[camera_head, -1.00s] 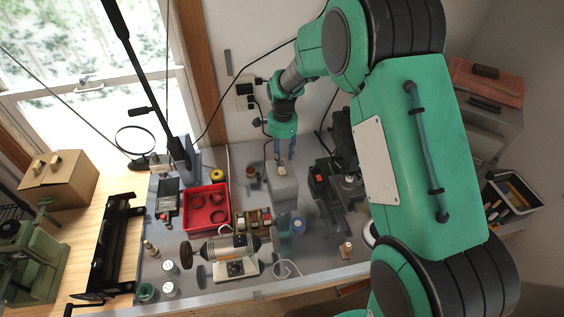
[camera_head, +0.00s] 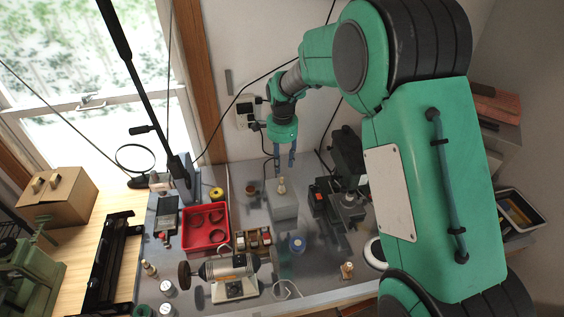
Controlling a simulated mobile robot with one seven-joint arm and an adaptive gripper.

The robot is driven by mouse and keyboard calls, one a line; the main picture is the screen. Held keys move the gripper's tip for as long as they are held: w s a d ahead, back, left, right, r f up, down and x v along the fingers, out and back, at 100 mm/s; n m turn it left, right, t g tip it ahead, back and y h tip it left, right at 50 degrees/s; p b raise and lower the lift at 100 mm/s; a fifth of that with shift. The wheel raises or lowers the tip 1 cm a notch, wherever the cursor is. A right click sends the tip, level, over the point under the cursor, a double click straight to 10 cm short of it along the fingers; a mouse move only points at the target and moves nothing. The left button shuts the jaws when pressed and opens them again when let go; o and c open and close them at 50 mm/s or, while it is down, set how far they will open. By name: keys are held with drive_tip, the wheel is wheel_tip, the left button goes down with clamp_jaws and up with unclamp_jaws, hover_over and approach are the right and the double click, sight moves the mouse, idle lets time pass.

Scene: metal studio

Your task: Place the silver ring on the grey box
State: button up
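The grey box (camera_head: 284,207) stands on the metal bench top below my gripper. A small pale upright piece (camera_head: 282,186) stands on top of it; it is too small to tell whether this is or carries the silver ring. I cannot make out the silver ring for certain anywhere else. My gripper (camera_head: 285,164) points down above the box, its two blue fingers apart with nothing seen between them. The fingertips are a little above the pale piece and clear of it.
A red tray (camera_head: 229,226) with dark rings lies left of the box. A black machine (camera_head: 347,160) stands close on the right. A polishing motor (camera_head: 228,268), a blue-topped jar (camera_head: 297,244) and a small stand (camera_head: 347,270) are in front. A yellow roll (camera_head: 217,194) lies behind the tray.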

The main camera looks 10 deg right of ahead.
drive_tip(key=shift+r, duration=0.1)
drive_tip(key=s+d+r+n+t, duration=0.3)
drive_tip(key=s+r+n, duration=0.3)
drive_tip(key=s+r, duration=1.15)
drive_tip(key=s+d+r+n+t, duration=0.1)
drive_tip(key=s+r+n, duration=0.2)
drive_tip(key=s, duration=0.8)
drive_tip(key=s+d+r+n+t, duration=0.1)
drive_tip(key=s+r+n, duration=0.2)
drive_tip(key=s, duration=0.8)
drive_tip(key=shift+d+r+n+t, duration=0.2)
drive_tip(key=shift+n+t, duration=0.1)
drive_tip(key=shift+n, duration=0.5)
drive_tip(key=shift+f, duration=0.2)
wheel_tip(320, 180, down, 10)
drive_tip(key=b, duration=1)
